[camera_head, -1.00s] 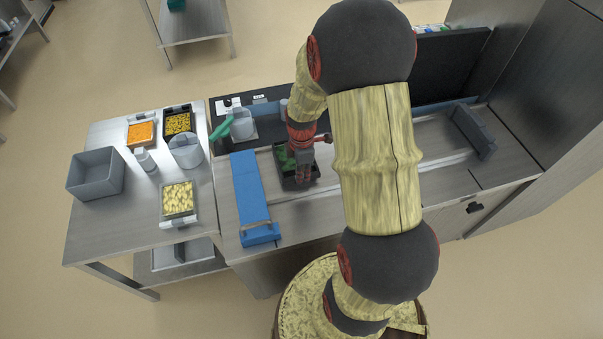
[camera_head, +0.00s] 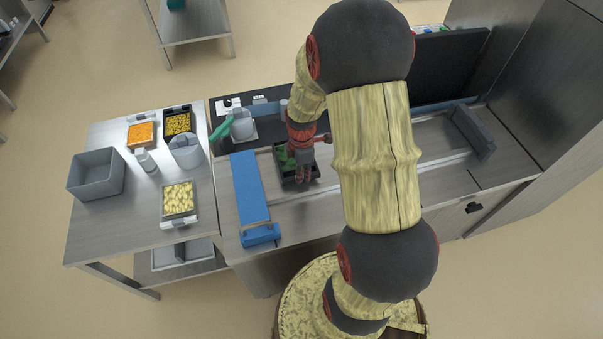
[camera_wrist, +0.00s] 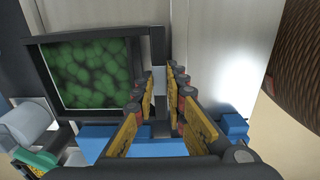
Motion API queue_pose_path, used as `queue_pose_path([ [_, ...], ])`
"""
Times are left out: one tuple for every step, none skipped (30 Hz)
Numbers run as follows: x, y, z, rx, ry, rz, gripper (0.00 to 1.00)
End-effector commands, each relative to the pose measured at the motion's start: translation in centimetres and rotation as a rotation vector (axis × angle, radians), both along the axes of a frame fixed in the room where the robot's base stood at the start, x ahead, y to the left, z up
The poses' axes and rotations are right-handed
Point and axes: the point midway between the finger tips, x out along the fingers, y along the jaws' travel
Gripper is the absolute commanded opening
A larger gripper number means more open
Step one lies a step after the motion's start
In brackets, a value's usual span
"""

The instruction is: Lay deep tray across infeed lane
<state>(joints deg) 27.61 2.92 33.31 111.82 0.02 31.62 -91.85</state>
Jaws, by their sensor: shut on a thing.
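The deep tray is black with green contents; its rim (camera_wrist: 40,80) fills the left of the wrist view. In the head view the black tray (camera_head: 287,176) sits at the infeed lane (camera_head: 328,183), just right of the blue bar. My gripper (camera_wrist: 162,85) is shut on the tray's near edge, with one finger on each side of the wall. In the head view my gripper (camera_head: 302,172) is at the tray's right side and hides part of it. I cannot tell whether the tray's underside touches the lane.
A blue bar with a handle (camera_head: 250,195) lies across the counter left of the tray. A grey block (camera_head: 472,131) stands at the lane's right end. The left table holds a grey bin (camera_head: 96,174), a tray of yellow food (camera_head: 178,198) and an orange-filled tray (camera_head: 141,133).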

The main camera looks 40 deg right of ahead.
Motion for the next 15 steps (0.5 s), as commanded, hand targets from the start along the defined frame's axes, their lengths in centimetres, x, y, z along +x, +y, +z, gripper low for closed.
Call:
queue_pose_path([
  [0.07,-0.03,0.13,-0.001,-0.002,0.000,0.00],
  [0.07,-0.03,0.13,-0.001,-0.002,0.000,0.00],
  [0.07,-0.04,0.12,-0.001,-0.002,0.000,0.00],
  [0.08,-0.04,0.10,-0.001,-0.002,0.000,0.00],
  [0.08,-0.04,0.09,-0.001,-0.002,0.000,0.00],
  [0.08,-0.04,0.08,-0.001,-0.002,0.000,0.00],
  [0.08,-0.04,0.08,-0.001,-0.002,0.000,0.00],
  [0.08,-0.04,0.08,-0.001,-0.002,0.000,0.00],
  [0.08,-0.04,0.08,-0.001,-0.002,0.000,0.00],
  [0.08,-0.04,0.08,-0.001,-0.002,0.000,0.00],
  [0.08,-0.04,0.09,-0.001,-0.002,0.000,0.14],
  [0.08,-0.04,0.09,-0.001,-0.002,0.000,0.16],
  [0.08,-0.04,0.09,-0.001,-0.002,0.000,0.18],
  [0.08,-0.04,0.08,-0.001,-0.002,0.000,0.19],
  [0.08,-0.05,0.08,-0.001,-0.002,0.000,0.22],
])
